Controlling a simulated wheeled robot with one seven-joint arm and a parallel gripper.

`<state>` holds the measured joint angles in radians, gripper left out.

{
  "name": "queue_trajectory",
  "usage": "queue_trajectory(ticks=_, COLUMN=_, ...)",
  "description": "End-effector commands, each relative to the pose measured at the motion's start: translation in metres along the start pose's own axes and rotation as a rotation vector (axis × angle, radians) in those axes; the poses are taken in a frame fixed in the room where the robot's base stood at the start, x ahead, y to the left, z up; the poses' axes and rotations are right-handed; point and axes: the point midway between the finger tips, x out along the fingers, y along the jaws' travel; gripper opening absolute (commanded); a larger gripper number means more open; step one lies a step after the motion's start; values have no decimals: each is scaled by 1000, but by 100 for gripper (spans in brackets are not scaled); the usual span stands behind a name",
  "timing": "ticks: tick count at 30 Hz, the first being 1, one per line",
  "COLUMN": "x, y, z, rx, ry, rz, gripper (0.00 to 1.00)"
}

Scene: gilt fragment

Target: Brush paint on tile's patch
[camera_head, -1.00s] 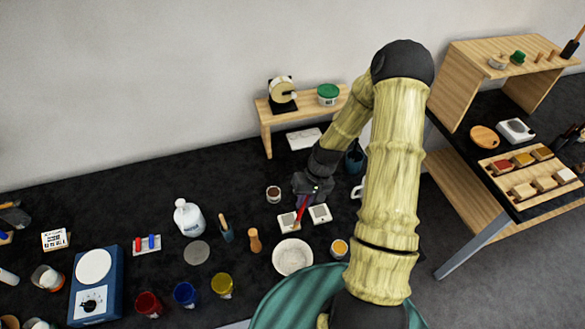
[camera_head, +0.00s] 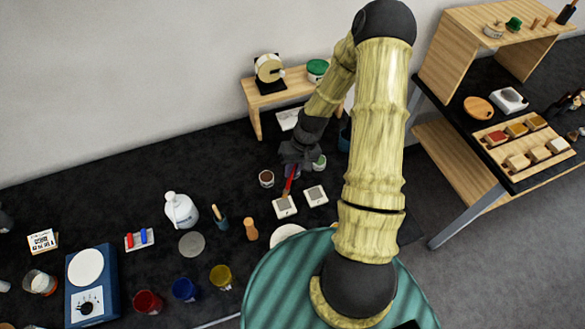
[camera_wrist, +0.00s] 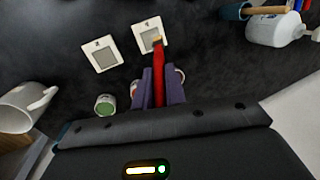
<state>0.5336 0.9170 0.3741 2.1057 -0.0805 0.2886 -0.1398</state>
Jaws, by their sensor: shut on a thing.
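My gripper (camera_head: 291,168) is shut on a red-handled brush (camera_head: 289,182), which also shows between the purple fingers (camera_wrist: 159,76) in the wrist view. The brush (camera_wrist: 158,62) points down and away, with its tan tip at one white tile (camera_wrist: 143,29) that has a grey square patch. In the wrist view the tip overlaps the patch's near edge; I cannot tell whether it touches. In the head view this is the left tile (camera_head: 285,210). A second white tile with a grey patch (camera_head: 315,195) lies beside it, also in the wrist view (camera_wrist: 95,65).
A brown-filled jar (camera_head: 266,179) stands left of my gripper. A green-topped jar (camera_wrist: 105,104) and a white mug (camera_wrist: 20,110) are near it in the wrist view. A white bottle (camera_head: 181,210), a wooden peg (camera_head: 250,229) and several paint pots, including a yellow one (camera_head: 221,277), stand left.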

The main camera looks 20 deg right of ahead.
Motion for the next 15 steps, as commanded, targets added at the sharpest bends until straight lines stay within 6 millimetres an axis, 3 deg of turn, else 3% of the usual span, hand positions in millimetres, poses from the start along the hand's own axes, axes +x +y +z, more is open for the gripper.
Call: queue_trajectory(ticks=15, x=47, y=14, z=-3, rx=0, ry=-1, rz=0, gripper=0)
